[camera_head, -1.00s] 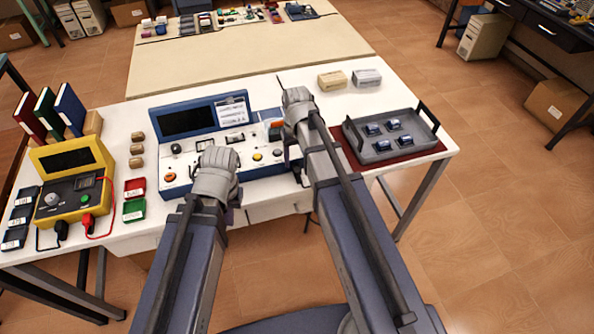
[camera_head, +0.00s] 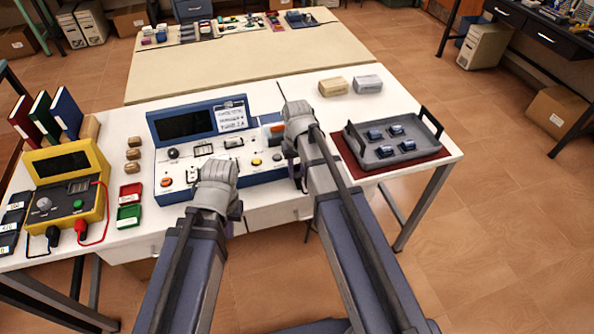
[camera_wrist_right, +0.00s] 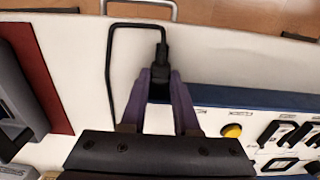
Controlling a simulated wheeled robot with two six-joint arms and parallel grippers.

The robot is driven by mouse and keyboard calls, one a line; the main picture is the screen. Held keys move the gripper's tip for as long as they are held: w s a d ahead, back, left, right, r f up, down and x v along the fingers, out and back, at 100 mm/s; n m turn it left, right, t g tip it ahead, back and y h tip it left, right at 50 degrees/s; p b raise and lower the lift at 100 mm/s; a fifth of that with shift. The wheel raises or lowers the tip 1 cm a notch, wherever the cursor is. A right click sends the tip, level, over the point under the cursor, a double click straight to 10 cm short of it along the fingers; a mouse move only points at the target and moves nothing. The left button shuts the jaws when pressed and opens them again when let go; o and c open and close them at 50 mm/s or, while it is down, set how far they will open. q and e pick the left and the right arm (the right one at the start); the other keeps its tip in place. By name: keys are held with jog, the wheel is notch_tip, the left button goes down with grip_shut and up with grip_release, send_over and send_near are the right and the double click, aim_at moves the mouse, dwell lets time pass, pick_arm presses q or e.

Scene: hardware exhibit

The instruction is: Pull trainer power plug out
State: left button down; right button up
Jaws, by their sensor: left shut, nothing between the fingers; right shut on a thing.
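The trainer (camera_head: 205,170) is a blue-edged white console with a dark screen and an upright lid label. It stands on the white table, and its blue edge also shows in the right wrist view (camera_wrist_right: 250,97). My right gripper (camera_wrist_right: 164,80) is shut on the black power plug (camera_wrist_right: 161,55) beside the trainer's far edge. A black cable (camera_wrist_right: 108,70) loops from the plug. The plug's tip is hidden between the fingers, so I cannot tell whether it sits in the socket. My left gripper (camera_head: 214,186) is above the trainer's front edge, empty; its fingers are hidden.
A grey tray (camera_head: 357,145) with several small blue parts lies on a dark red mat (camera_head: 410,165) at the right. A yellow meter (camera_head: 60,165) with leads stands at the left. Red and green boxes (camera_head: 129,214) sit beside it. Two blocks (camera_head: 332,87) lie behind.

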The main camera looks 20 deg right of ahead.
grip_shut()
dwell(0.8)
